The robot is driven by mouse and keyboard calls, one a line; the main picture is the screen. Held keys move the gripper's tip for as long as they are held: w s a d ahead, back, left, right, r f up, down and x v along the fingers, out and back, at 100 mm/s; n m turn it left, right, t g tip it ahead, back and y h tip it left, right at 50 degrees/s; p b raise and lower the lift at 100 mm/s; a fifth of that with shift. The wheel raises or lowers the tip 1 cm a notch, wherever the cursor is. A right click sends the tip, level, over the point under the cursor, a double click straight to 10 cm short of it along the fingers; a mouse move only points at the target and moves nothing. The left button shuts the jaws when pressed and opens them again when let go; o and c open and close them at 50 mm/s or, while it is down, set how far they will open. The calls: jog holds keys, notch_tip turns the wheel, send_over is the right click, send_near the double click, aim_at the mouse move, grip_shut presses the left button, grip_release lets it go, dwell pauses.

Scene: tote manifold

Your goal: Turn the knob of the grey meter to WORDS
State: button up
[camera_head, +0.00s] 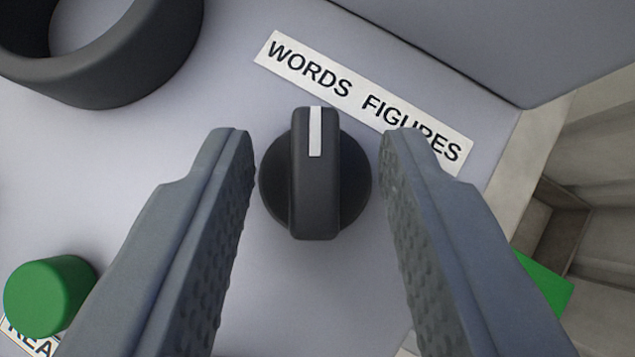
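The grey meter (275,290) fills most of the view with its pale face. Its black round knob (316,205) has a raised grip bar with a white pointer line. The line points straight up in the picture, toward the right end of WORDS on the tilted white label (362,98). WORDS is at the label's upper left and FIGURES at its lower right. My gripper (318,142) is open, with one finger on each side of the knob and a visible gap on both sides. The right fingertip hides part of FIGURES.
A large black ring (150,55) stands out at the upper left. A green button (48,297) sits at the lower left above a partly cut-off label (30,335). A raised grey panel (540,40) borders the upper right. A green piece (545,283) shows behind my right finger.

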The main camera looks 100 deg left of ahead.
jog(key=v, duration=1.7)
jog(key=shift+d, duration=0.2)
jog(key=shift+r, duration=0.1)
jog(key=s+r+m+t+h, duration=0.2)
jog(key=s+m+t, duration=0.15)
jog(key=s, duration=0.35)
jog(key=s+d+r+m+t+h, duration=0.1)
jog(key=s+r+m+t+h, duration=0.2)
jog(key=s, duration=0.5)
jog(key=s+r+m+t+h, duration=0.1)
jog(key=s+m+t, duration=0.2)
jog(key=s+m, duration=0.3)
jog(key=s+d+f+m+t+h, duration=0.1)
jog(key=s+m+t, duration=0.2)
jog(key=s, duration=0.9)
jog(key=s+d+m+t+h, duration=0.1)
jog(key=s+m+t, duration=0.3)
jog(key=s, duration=0.9)
jog(key=shift+d+f+t+h, duration=0.25)
jog(key=shift+f+t+h, duration=0.15)
jog(key=shift+t, duration=0.75)
